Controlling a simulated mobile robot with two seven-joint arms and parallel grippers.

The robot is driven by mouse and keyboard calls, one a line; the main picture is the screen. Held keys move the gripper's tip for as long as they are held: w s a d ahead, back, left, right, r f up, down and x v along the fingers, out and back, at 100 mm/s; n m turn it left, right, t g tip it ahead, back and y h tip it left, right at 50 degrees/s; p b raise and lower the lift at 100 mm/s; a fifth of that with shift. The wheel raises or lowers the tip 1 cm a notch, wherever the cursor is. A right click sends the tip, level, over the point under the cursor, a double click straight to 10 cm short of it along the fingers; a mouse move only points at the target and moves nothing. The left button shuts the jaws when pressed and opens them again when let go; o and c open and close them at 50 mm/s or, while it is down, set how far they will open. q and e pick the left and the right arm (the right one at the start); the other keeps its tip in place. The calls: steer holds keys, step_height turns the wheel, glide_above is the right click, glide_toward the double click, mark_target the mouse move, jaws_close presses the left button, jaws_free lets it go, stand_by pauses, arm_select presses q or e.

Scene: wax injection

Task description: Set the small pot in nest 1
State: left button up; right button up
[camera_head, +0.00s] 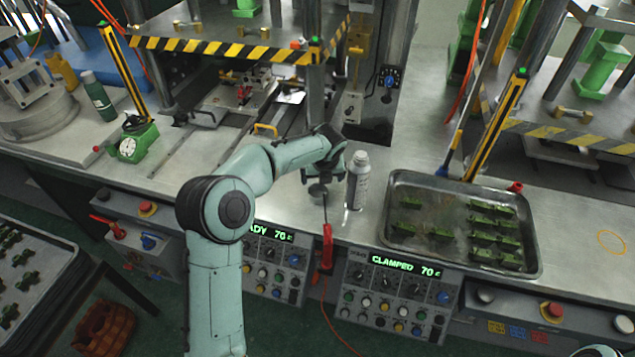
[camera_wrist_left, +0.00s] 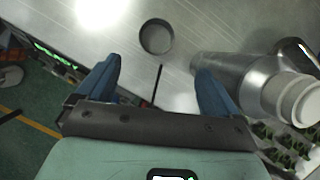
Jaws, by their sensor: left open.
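My left gripper (camera_head: 322,179) is above the steel bench, close to its front edge. In the left wrist view its two blue fingers (camera_wrist_left: 158,85) are wide apart with nothing between them. A small round grey thing, seemingly the small pot (camera_wrist_left: 157,37), stands beyond the fingertips in that view. In the head view it shows as a grey disc (camera_head: 318,189) just under the gripper, partly hidden by it. I cannot tell which place is nest 1. My right gripper is not in view.
A silver bottle (camera_head: 357,182) stands close right of the left gripper; it also shows in the wrist view (camera_wrist_left: 262,86). A red-handled tool (camera_head: 327,247) hangs at the bench front. A metal tray (camera_head: 388,207) holds several green pieces. Striped press plates (camera_head: 215,47) overhang behind.

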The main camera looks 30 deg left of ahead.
arm_select(q)
glide_toward(317, 194)
steer(key=shift+w+d+f, duration=0.2)
steer(key=shift+d+f, duration=0.05)
steer(key=shift+f, duration=0.1)
steer(key=x, duration=0.5)
steer(key=shift+a+f+p, duration=0.25)
steer(key=shift+a+p, duration=0.05)
steer(key=shift+a, duration=0.1)
steer(key=c, duration=1.2)
steer(key=shift+o, duration=0.2)
step_height(317, 194, up, 20)
